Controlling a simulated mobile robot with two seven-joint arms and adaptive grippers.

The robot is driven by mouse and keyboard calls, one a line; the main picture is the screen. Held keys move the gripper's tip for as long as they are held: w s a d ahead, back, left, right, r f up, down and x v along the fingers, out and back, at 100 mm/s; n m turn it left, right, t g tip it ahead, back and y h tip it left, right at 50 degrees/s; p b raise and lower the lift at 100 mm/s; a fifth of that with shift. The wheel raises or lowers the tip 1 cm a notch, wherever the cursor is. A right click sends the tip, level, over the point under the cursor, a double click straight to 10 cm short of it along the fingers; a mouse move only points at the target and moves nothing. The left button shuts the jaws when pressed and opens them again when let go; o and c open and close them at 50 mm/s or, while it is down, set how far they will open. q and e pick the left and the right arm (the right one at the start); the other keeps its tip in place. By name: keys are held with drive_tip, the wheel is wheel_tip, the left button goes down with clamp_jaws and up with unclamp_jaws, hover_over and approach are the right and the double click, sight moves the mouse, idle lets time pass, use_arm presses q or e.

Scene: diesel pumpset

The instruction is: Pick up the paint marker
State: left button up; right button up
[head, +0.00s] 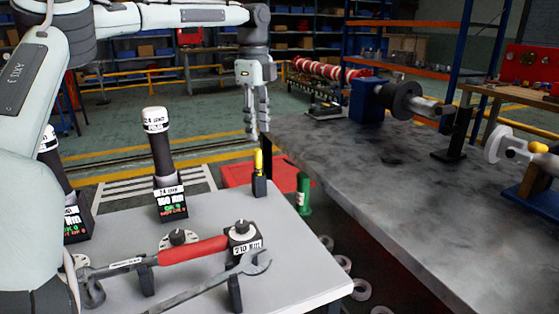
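The paint marker (259,161) is yellow and stands upright in a small black holder (260,186) at the far right corner of the light grey table. My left gripper (257,130) hangs pointing down from the arm that crosses the top left of the head view. It shows just above the marker in the picture; how far behind or over it I cannot tell. Its two fingers show a gap between them, with nothing held. My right gripper is not in view.
The grey table (303,280) also holds torque tools with displays (168,200), a red-handled torque wrench (193,249) and an open-end spanner (215,283). A green cylinder (304,194) stands beyond its corner. A large dark workbench (400,190) with machine parts lies right.

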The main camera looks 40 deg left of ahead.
sight(256, 150)
use_arm(q)
drive_tip(key=shift+w+f, duration=0.15)
drive_tip(key=shift+f, duration=0.05)
drive_tip(key=shift+s+f, duration=0.2)
drive_tip(key=shift+f, duration=0.55)
drive_tip(key=shift+s+f, duration=0.2)
drive_tip(key=shift+f, duration=0.5)
wheel_tip(256, 150, down, 4)
drive_tip(key=shift+s+r, duration=0.15)
drive_tip(key=shift+f, duration=0.35)
clamp_jaws()
